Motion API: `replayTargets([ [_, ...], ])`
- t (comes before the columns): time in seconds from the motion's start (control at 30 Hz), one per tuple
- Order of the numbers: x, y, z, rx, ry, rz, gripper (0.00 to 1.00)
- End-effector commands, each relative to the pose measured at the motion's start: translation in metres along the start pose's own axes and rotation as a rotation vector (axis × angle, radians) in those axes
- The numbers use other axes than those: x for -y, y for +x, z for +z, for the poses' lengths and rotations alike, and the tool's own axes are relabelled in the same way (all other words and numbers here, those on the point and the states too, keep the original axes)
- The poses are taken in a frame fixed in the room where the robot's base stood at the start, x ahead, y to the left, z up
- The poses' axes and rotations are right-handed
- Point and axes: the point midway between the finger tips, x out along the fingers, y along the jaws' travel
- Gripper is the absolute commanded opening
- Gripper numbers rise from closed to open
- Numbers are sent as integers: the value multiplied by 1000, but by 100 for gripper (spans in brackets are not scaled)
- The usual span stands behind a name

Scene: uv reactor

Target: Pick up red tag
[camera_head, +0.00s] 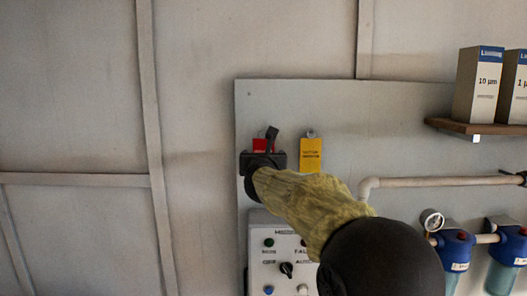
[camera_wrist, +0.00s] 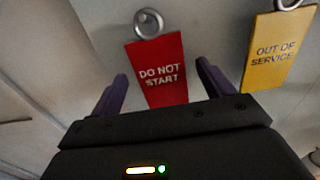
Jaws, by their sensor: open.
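The red tag (camera_wrist: 160,68) reads "DO NOT START" and hangs from a metal ring on the grey panel. In the head view only a small part of the red tag (camera_head: 261,145) shows behind my gripper (camera_head: 268,143). In the wrist view my gripper (camera_wrist: 163,85) is open, with one dark finger to each side of the tag's lower part. The fingers are not visibly touching the tag. The tag's lower edge lies close to the gripper body.
A yellow "OUT OF SERVICE" tag (camera_head: 311,154) hangs just right of the red tag. A control box (camera_head: 283,262) with buttons and a knob is below. A pipe (camera_head: 440,182), blue-topped filters (camera_head: 457,243) and a shelf (camera_head: 480,127) with boxes are to the right.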

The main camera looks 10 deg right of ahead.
Motion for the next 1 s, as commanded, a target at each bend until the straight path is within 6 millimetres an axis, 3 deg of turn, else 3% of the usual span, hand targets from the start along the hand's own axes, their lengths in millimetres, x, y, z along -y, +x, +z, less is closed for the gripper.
replayTargets([
  [0.47, -2, -1, 0, 0, -1, 3, 80],
  [0.7, 1, 0, 0, 0, -1, -2, 35],
  [1.0, 1, 0, 0, 0, -1, -2, 32],
])
